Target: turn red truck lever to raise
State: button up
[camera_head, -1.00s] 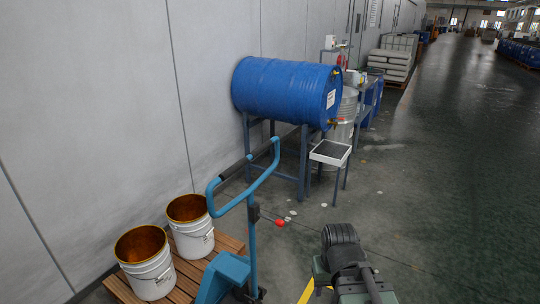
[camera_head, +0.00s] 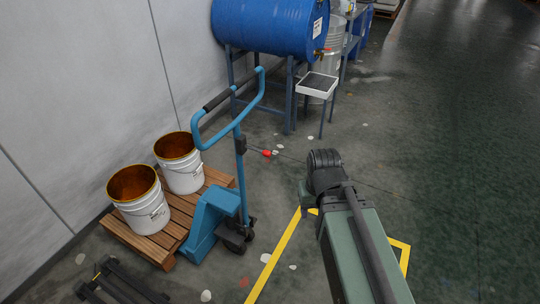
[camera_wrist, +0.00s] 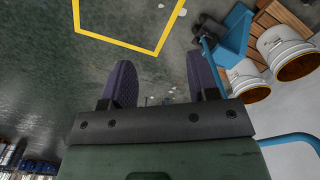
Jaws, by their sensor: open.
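The red lever knob (camera_head: 267,153) sits at the end of a thin dark rod on the handle column of the blue pallet truck (camera_head: 212,215). The truck stands by the wooden pallet, its looped handle upright. My arm reaches in to the right of the truck; my gripper's fingers do not show in the head view. In the wrist view my gripper (camera_wrist: 158,85) is open and empty, its two dark fingers apart over the floor. The truck (camera_wrist: 235,40) shows there at upper right, beyond the right finger. The red knob cannot be made out in the wrist view.
Two white buckets (camera_head: 140,197) (camera_head: 180,163) stand on the wooden pallet (camera_head: 150,243). A blue drum (camera_head: 270,25) lies on a stand behind, with a small tray table (camera_head: 317,87) beside it. Yellow floor lines (camera_head: 275,258) run near my arm. Floor to the right is clear.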

notch_tip(320, 180, down, 7)
jog(key=w+d+b, duration=0.1)
jog(key=b, duration=0.6)
jog(key=n+t+y+b, duration=0.95)
jog(key=y+b, duration=0.55)
jog(key=b, duration=0.8)
send_near(265, 152)
jog(key=shift+n+g+y, duration=0.25)
jog(key=shift+n+y, duration=0.05)
jog(key=shift+n, duration=0.05)
jog(key=x, duration=0.3)
jog(key=f+x, duration=0.1)
jog(key=x, duration=0.3)
jog(key=w+x, duration=0.1)
jog(key=x, duration=0.2)
jog(key=shift+w+d+f, duration=0.1)
jog(key=shift+f, duration=0.05)
